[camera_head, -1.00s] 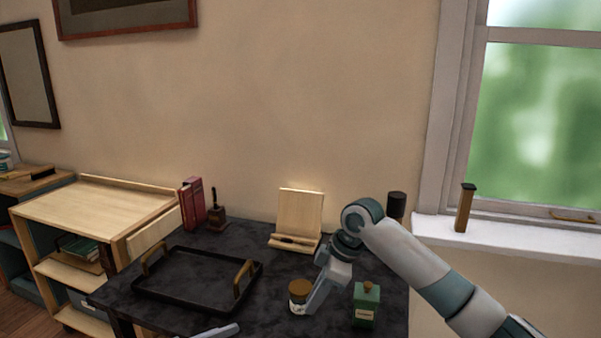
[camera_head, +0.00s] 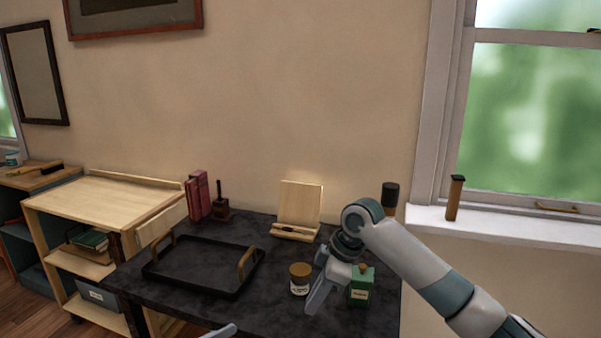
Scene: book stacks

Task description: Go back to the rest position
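A pale tip of what looks like my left gripper (camera_head: 221,331) shows at the bottom edge; the rest is out of frame.
A black tray with wooden handles (camera_head: 203,287) lies on the table's left. A wooden stand (camera_head: 299,208), red books (camera_head: 197,196) and a dark cylinder (camera_head: 390,195) stand at the back. A wooden shelf cart (camera_head: 105,200) is at left, a window sill (camera_head: 500,232) at right.

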